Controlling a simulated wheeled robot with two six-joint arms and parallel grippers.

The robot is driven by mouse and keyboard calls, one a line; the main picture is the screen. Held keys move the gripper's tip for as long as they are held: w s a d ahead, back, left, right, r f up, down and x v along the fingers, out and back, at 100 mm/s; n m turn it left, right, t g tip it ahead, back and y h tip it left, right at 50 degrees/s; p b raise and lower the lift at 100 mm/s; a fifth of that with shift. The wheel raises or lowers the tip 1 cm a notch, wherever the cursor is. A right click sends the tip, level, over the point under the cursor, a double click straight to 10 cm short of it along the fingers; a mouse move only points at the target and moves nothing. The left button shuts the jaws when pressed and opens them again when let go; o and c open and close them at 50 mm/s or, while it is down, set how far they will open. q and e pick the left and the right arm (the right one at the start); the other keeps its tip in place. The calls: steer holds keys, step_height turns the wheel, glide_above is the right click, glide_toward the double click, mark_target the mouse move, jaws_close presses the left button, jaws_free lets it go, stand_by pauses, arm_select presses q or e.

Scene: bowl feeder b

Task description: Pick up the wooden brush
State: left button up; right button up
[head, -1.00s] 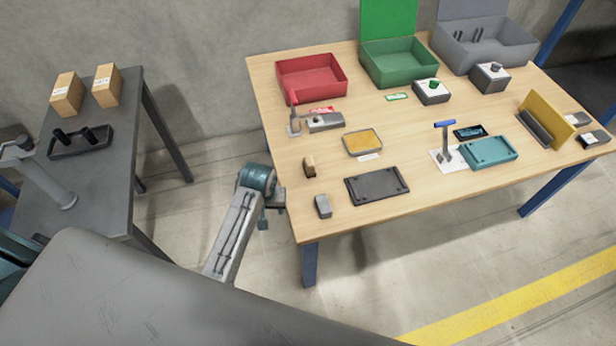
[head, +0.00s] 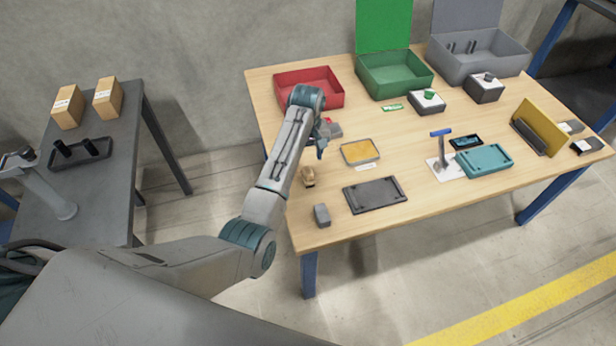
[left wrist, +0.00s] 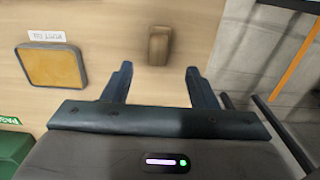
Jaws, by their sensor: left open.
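The wooden brush (head: 308,177) is a small brown block near the left edge of the wooden table in the head view. In the left wrist view the brush (left wrist: 159,45) lies ahead of the fingertips, roughly centred between them. My left gripper (left wrist: 158,72) is open with nothing between its fingers. In the head view the left gripper (head: 320,152) hangs over the table's left part, just beyond the brush and apart from it; the arm hides part of the area. My right gripper is not in view.
A grey block (head: 321,215) and dark tray (head: 376,195) lie nearer the front. A yellow-topped pad (head: 360,152) is right of the gripper. Red (head: 322,93) and green (head: 394,75) bins stand behind. A grey side table (head: 120,165) holds boxes at left.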

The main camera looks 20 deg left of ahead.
mark_target(308, 170)
arm_select(q)
steer(key=f, duration=1)
steer(key=shift+w+f, duration=0.1)
steer(key=shift+w, duration=0.1)
steer(key=c, duration=1)
step_height(308, 170, up, 10)
steer(key=shift+r, duration=0.1)
steer(key=o, duration=0.4)
steer(key=shift+c, duration=1.5)
